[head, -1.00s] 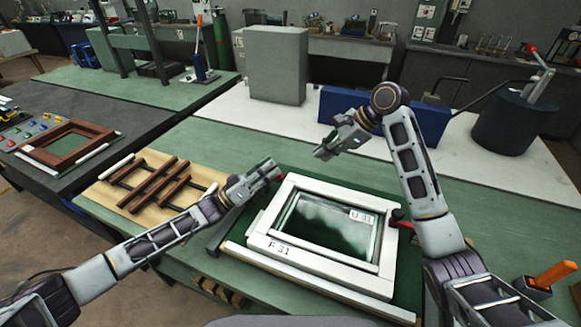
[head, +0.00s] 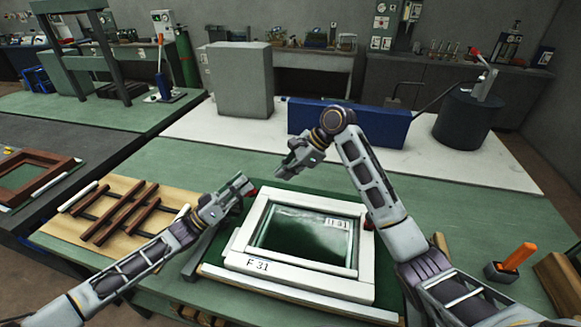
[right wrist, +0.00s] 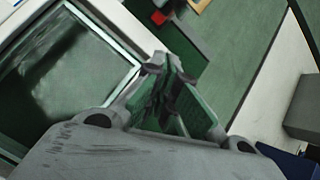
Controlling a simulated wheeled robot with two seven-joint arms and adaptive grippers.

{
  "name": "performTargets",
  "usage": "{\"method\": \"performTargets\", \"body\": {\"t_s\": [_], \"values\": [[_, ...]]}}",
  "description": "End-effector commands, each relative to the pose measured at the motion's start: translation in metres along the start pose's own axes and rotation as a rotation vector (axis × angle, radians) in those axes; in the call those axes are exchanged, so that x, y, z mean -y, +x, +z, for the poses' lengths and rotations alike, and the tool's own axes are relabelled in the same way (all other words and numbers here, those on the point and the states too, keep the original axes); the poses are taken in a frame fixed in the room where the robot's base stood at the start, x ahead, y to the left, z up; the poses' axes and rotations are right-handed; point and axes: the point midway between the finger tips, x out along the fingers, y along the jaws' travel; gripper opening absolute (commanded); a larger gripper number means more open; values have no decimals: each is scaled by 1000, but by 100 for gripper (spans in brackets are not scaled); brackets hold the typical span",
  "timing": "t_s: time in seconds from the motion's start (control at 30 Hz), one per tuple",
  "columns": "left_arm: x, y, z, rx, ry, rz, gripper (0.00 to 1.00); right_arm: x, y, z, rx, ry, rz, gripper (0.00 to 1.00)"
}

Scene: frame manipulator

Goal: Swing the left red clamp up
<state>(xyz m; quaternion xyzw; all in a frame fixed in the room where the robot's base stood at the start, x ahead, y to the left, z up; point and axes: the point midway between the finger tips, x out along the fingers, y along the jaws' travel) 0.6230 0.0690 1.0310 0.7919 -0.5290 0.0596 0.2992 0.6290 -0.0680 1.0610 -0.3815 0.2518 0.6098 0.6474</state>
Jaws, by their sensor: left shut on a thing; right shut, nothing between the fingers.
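The white frame (head: 300,279) marked F 31, with a glass pane (head: 305,238) marked U 31, lies on a green base on the bench. The left red clamp (head: 253,191) shows only as a small red bit by the frame's far left corner, mostly hidden by my left gripper (head: 246,187). That gripper is shut on it. A red piece (right wrist: 158,17) shows beyond the frame in the right wrist view. My right gripper (head: 283,173) is shut and empty above the frame's far side; its closed fingers show in the right wrist view (right wrist: 163,70). The right clamp (head: 369,226) is partly hidden behind my right arm.
Left of the frame, dark wooden bars (head: 120,215) lie on a light board. A blue box (head: 350,123) and a grey box (head: 240,80) stand behind. An orange-handled tool (head: 517,257) stands in a holder at right. The green bench behind the frame is clear.

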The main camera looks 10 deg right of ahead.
Motion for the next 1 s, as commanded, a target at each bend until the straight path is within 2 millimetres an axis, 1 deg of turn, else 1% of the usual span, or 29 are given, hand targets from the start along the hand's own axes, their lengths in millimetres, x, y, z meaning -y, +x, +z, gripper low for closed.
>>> {"method": "performTargets", "body": {"t_s": [0.03, 0.4, 0.5, 0.7, 0.83, 1.0], "values": [[0, 0, 0, 0, 0, -1, 0, -1, 8, 0, -1, 0, 3, 0], [0, 0, 0, 0, 0, -1, 0, -1, 56, 0, -1, 0, 2, 0], [0, 0, 0, 1, 0, -1, 0, 0, 58, 14, 1, -3, -1, 0], [1, 0, 0, 1, 0, -2, 0, 0, 63, 32, 0, -2, 0, 0], [1, 0, 0, 1, 0, -1, 0, 0, 64, 38, 0, -1, 0, 0], [1, 0, 0, 1, 0, -1, 0, 0, 65, 39, 0, 0, 0, 0]]}}
